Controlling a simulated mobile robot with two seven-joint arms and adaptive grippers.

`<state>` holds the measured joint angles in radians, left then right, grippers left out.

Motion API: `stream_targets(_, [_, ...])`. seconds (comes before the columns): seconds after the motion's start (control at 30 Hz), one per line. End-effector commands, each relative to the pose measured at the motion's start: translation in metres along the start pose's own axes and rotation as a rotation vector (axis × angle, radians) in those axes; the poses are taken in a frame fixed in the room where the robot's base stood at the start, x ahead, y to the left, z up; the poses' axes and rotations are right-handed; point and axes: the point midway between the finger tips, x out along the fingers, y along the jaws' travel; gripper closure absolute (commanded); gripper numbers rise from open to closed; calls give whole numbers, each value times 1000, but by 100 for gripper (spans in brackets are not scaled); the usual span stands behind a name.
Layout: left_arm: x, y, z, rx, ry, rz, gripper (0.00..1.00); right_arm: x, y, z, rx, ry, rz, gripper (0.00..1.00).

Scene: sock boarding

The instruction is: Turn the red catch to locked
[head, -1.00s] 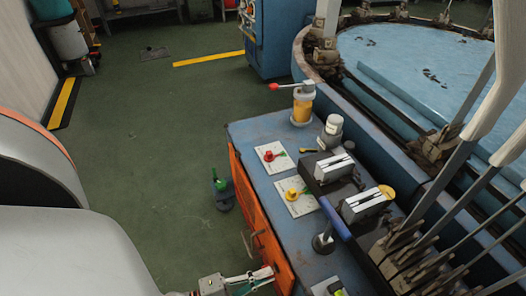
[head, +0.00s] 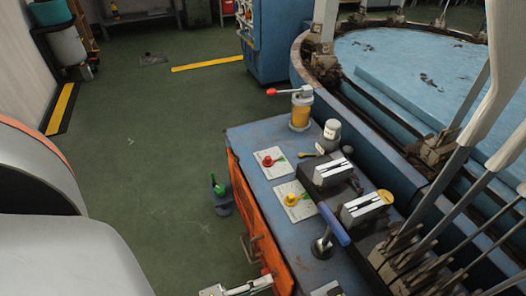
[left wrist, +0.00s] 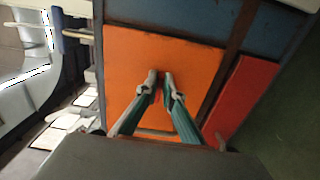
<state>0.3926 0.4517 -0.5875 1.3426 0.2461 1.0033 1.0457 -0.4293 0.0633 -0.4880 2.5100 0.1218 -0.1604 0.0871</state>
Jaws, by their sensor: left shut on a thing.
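The red catch (head: 267,161) is a small red knob on a white plate (head: 273,172) on the blue bench top. A green mark shows to its right, and its exact setting is too small to read. My left gripper (head: 266,279) is at the bottom of the head view, low by the bench's orange front and well apart from the red catch. In the left wrist view its two fingers (left wrist: 160,82) are close together in front of an orange panel (left wrist: 190,62). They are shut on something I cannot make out. My right gripper is not in view.
A yellow catch (head: 291,199) sits on a white plate in front of the red one. A yellow cylinder with a red-tipped lever (head: 300,112), a white-capped jar (head: 331,131), dark blocks and a blue-handled lever (head: 333,223) crowd the bench. Green floor (head: 150,160) lies open at left.

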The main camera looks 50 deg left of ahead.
Motion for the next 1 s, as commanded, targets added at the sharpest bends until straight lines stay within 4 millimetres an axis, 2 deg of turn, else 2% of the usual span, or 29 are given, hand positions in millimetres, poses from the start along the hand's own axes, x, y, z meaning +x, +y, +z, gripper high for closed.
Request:
stream_targets(0.27, [1, 1, 0, 3, -1, 2, 100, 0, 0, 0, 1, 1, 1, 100])
stream_targets(0.3, [1, 1, 0, 3, -1, 2, 86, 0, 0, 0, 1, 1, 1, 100])
stream_targets(0.33, [1, 1, 0, 3, -1, 2, 78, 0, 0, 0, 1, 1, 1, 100])
stream_targets(0.37, [1, 1, 0, 3, -1, 2, 76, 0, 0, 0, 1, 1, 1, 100])
stream_targets(0.77, [0, 3, 0, 1, 0, 1, 76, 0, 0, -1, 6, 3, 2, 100])
stream_targets(0.87, [0, 10, 0, 1, 0, 1, 76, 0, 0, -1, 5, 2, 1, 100])
stream_targets(1.0, [0, 30, 0, 1, -1, 4, 76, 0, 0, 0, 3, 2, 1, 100])
